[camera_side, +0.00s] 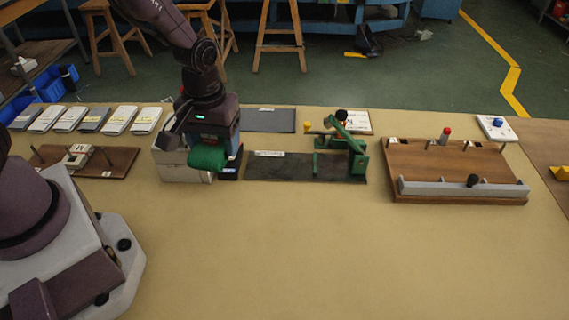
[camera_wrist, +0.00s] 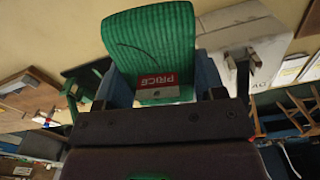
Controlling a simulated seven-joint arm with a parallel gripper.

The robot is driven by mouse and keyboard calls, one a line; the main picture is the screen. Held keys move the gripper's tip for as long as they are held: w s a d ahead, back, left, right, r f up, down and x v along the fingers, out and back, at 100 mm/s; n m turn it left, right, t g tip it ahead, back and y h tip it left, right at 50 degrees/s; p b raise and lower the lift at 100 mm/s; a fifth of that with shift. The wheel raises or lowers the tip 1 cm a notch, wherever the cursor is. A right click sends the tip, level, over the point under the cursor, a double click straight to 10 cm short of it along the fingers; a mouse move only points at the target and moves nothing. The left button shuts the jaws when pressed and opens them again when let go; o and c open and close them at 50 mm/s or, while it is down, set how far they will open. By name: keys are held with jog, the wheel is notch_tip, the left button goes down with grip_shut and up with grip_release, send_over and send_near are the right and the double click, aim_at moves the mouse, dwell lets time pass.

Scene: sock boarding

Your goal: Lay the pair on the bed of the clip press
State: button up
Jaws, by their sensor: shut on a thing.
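My gripper (camera_side: 208,146) is shut on a green ribbed pair of socks (camera_side: 207,158). In the wrist view the folded pair (camera_wrist: 160,35) sticks out between the two blue fingers, with a red and white price card (camera_wrist: 158,82) on it. In the side view the pair hangs above a pale box, left of the clip press. The clip press (camera_side: 345,142) is green, with a raised lever, and stands at the right end of a dark flat bed (camera_side: 275,167). The bed's visible part is bare apart from a white label at its back edge.
The pale box (camera_side: 180,166) stands under my gripper. A brown board with a small fixture (camera_side: 110,162) and a row of packets (camera_side: 96,119) lie to the left. A brown board with a grey rail (camera_side: 460,187) lies right. A dark mat (camera_side: 268,120) lies behind. The front table is clear.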

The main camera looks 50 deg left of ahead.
jog(key=m, duration=0.2)
jog(key=w+m, duration=0.1)
jog(key=m, duration=0.1)
jog(key=shift+r+m, duration=0.1)
jog(key=shift+m, duration=0.2)
jog(key=m, duration=0.4)
jog(key=shift+w+d+r+m, duration=0.1)
jog(key=shift+w+d+m, duration=0.1)
jog(key=shift+m, duration=0.1)
jog(key=m, duration=0.3)
jog(key=shift+w+r+m, duration=0.15)
jog(key=shift+m, duration=0.15)
jog(key=m, duration=0.3)
jog(key=w+f, duration=0.4)
jog(key=w, duration=0.4)
send_over(285, 165)
jog(key=f, duration=0.5)
jog(key=shift+s+a+f, duration=0.1)
jog(key=shift+s, duration=0.2)
jog(key=shift+w+f, duration=0.2)
jog(key=shift+f, duration=0.05)
jog(key=shift+w+f, duration=0.15)
jog(key=shift+f, duration=1.55)
